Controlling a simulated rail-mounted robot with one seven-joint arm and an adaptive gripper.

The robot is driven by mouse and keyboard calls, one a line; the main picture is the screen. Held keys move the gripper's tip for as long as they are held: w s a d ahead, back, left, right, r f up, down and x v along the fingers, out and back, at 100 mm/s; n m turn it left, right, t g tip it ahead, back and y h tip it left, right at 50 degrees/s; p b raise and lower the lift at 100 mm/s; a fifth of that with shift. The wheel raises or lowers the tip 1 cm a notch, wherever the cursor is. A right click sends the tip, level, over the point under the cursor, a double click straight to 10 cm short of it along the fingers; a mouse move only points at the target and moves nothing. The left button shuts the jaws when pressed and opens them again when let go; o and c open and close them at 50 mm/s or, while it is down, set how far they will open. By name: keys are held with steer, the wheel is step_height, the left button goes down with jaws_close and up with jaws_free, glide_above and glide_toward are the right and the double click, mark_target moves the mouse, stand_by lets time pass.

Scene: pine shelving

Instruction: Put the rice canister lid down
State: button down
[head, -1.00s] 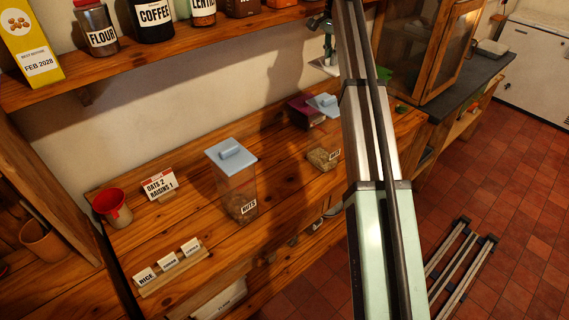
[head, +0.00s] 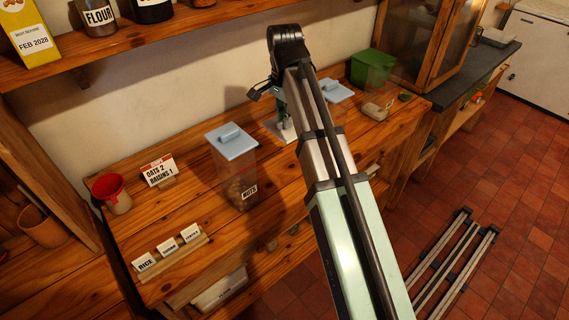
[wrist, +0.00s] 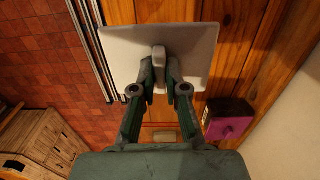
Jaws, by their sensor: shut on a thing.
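My gripper (wrist: 159,82) is shut on the raised handle of a pale square lid (wrist: 188,48), seen from above in the wrist view. In the head view my gripper (head: 280,104) points down behind my arm, and part of the pale lid (head: 283,131) shows under it, over the wooden counter (head: 190,222). I cannot tell whether the lid touches the counter. An uncovered clear canister with pale brown contents (head: 375,110) stands at the right; its label is unreadable.
A blue-lidded nuts canister (head: 232,142) stands left of the lid. Another blue lid (head: 335,91) and a green box (head: 371,66) are to the right. A purple object (wrist: 232,128) shows in the wrist view.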

mark_target(284, 131)
step_height(284, 131, down, 17)
steer(key=p, duration=0.3)
stand_by(0.4)
steer(key=shift+f, duration=0.15)
steer(key=c, duration=1.2)
jaws_free()
step_height(284, 131, up, 12)
steer(key=shift+r+b, duration=0.15)
steer(key=shift+b, duration=1)
steer(key=shift+w, duration=0.1)
